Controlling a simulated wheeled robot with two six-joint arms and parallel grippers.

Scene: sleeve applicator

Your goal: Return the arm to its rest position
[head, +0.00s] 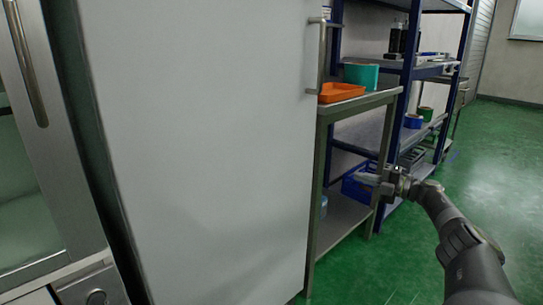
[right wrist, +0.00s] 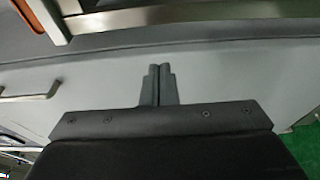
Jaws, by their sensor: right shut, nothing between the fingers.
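My right arm (head: 462,240) comes in from the lower right in the head view. Its gripper (head: 367,180) points left, in front of the metal side table and shelves. In the right wrist view the two fingers of my right gripper (right wrist: 159,70) are together, with nothing between them. The white door panel (right wrist: 215,75) shows beyond the fingers. My left gripper is not in the head view.
A large white cabinet door (head: 205,140) with a bar handle (head: 318,55) fills the middle. A metal side table (head: 352,107) holds an orange tray (head: 341,93) and a teal container (head: 361,75). Blue-framed shelves (head: 408,70) stand behind. Green floor (head: 500,150) is open at right.

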